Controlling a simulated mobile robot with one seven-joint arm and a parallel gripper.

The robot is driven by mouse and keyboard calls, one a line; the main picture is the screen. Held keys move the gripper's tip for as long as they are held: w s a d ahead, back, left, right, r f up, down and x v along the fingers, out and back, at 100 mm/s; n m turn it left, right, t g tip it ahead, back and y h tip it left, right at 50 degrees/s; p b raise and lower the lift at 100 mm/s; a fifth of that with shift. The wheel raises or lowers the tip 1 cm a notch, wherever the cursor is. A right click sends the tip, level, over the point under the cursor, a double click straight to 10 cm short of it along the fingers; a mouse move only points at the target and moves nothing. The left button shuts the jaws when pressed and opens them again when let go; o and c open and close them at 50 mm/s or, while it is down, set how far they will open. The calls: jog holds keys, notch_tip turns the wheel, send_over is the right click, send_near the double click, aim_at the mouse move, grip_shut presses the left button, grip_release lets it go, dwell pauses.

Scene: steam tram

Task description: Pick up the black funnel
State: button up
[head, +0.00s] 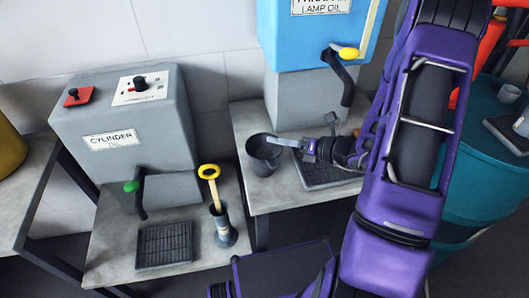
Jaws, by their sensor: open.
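The black funnel (263,161) appears as a dark, wide-mouthed round vessel on the grey bench, left of the drip tray under the blue tank. Its mouth faces up. My gripper (288,144) reaches in from the right with its jaws open. A pale metal finger lies at the right side of the funnel's rim. I cannot tell whether it touches the rim or is above it. The funnel's lower right side is partly hard to make out beside the gripper.
The blue lamp oil tank (300,45) with a yellow-handled tap (348,54) overhangs the bench. A grey cylinder oil box (125,160) with a green tap, a black grate (164,245) and a yellow-handled pump (222,225) stand on the left bench. A teal drum (480,190) is at right.

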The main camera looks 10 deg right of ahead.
jog(key=shift+w+a+f, duration=0.2)
jog(key=shift+w+a, duration=0.2)
jog(key=shift+a, duration=0.05)
grip_shut()
jog(key=shift+r, duration=0.2)
notch_tip(320, 180, up, 18)
jog(key=p, duration=0.2)
jog(key=shift+f+p, duration=0.15)
jog(key=shift+p, duration=0.2)
dwell(0.4)
